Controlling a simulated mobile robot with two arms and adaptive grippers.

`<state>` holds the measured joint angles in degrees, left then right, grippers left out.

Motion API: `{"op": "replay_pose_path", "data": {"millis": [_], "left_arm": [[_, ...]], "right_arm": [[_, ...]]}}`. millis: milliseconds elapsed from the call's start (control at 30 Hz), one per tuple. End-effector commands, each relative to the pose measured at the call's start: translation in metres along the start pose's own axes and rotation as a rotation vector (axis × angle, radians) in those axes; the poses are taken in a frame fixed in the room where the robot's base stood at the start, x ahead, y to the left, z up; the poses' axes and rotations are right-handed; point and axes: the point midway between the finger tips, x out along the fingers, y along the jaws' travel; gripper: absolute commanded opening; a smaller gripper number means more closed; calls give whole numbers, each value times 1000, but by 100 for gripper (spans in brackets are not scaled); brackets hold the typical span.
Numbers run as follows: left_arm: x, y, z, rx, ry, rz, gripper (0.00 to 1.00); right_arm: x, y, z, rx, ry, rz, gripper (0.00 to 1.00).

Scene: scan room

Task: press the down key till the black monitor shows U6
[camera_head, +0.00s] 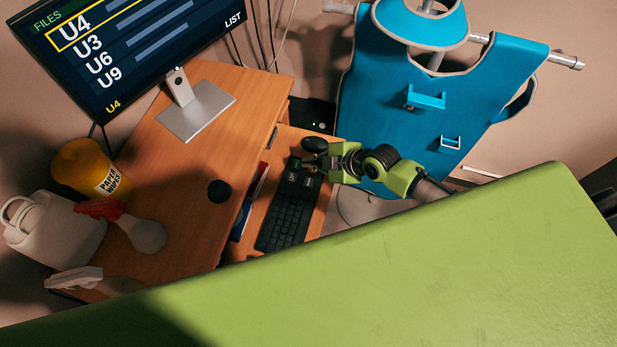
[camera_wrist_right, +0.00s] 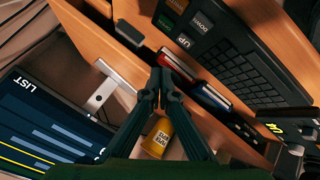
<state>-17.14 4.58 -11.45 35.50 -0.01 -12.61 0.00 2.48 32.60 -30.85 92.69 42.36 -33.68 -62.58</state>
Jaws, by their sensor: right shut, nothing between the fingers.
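The black monitor (camera_head: 165,62) lists U4, U3, U6 and U9 under FILES. A yellow box surrounds U4, and yellow U4 shows at the bottom. Part of the monitor shows in the right wrist view (camera_wrist_right: 45,125). The black keyboard (camera_head: 285,225) lies on the lower desk shelf. My right gripper (camera_head: 308,163) is shut and empty above that keyboard end. My left gripper is out of view.
A black mouse (camera_head: 315,144) sits beside the keyboard end, near my gripper. A yellow wipes tub (camera_head: 82,165) and a white container (camera_head: 52,232) stand at left. A blue apron (camera_head: 400,95) hangs behind. A green surface (camera_head: 400,270) fills the foreground.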

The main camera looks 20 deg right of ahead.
Motion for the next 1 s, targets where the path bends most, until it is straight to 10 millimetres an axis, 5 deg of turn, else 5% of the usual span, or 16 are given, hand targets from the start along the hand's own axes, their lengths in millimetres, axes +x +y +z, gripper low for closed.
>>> {"op": "replay_pose_path", "data": {"millis": [467,1000], "left_arm": [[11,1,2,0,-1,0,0],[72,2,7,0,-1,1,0]], "right_arm": [[9,-7,6,2,-1,-1,0],[58,-43,43,1,-2,-1,0]]}}
